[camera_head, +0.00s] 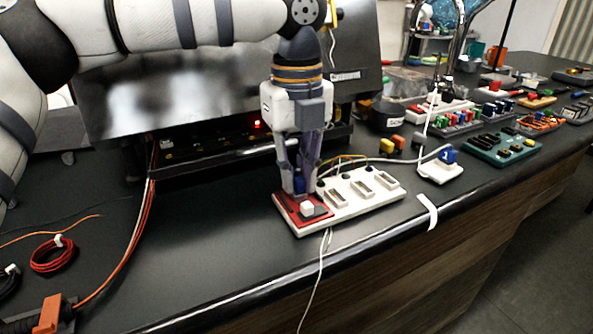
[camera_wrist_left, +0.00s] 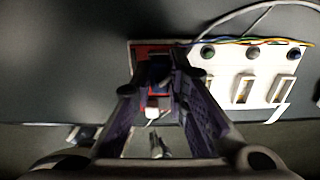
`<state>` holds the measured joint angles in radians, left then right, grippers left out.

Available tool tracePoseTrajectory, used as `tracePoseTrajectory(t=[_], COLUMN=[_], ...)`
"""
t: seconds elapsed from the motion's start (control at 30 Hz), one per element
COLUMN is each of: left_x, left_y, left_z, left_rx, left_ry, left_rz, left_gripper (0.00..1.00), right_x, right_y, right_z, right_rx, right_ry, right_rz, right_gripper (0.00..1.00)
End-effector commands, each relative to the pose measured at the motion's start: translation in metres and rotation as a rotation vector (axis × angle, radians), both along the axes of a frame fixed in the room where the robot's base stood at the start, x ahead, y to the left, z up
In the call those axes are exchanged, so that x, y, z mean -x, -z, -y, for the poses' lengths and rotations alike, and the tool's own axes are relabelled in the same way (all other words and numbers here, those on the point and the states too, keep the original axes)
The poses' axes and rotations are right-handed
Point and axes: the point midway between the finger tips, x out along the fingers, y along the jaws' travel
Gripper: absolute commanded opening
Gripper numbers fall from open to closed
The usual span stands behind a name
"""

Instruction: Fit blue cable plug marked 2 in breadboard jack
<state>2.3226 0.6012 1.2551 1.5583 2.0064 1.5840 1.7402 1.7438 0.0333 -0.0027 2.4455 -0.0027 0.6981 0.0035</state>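My left gripper (camera_head: 300,187) points down over the red end section (camera_head: 286,207) of the white breadboard (camera_head: 384,183). Its fingers are closed around a blue plug (camera_head: 299,185), which stands at the red section. In the left wrist view the blue plug (camera_wrist_left: 160,72) fills the space between the fingertips (camera_wrist_left: 161,78). The fingers hide its lower end, so I cannot tell whether it is seated in a jack. Another blue plug (camera_head: 448,155) sits on a small white block (camera_head: 438,174) to the right. No number is readable. My right gripper is not in view.
A grey cable (camera_head: 400,161) runs behind the breadboard to the block. A white square button (camera_head: 307,208) lies close in front of the fingers.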

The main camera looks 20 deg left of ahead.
Motion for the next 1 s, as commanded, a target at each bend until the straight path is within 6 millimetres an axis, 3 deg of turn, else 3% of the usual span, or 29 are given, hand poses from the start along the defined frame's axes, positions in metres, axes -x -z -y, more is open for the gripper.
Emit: tracePoseTrajectory(t=[0.1, 0.4, 0.47, 0.8, 1.0], left_x=[0.000, 0.000, -0.001, 0.000, 0.000], left_y=[-0.001, -0.005, -0.014, -0.101, -0.120], left_z=[0.000, 0.000, 0.000, 0.001, 0.000], left_rx=[0.000, 0.000, 0.000, 0.000, 0.001], left_ry=[0.000, 0.000, 0.000, 0.000, 0.001], left_rz=[0.001, 0.003, 0.005, 0.005, 0.002], left_gripper=[0.36, 0.36, 0.36, 0.36, 0.36], right_x=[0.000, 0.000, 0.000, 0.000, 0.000], right_y=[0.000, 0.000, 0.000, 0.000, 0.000], right_z=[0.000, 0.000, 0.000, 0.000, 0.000], right_rx=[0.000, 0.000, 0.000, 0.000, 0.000], right_ry=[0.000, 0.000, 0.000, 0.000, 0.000], right_rz=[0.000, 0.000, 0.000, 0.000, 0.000], right_gripper=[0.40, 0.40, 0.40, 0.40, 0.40])
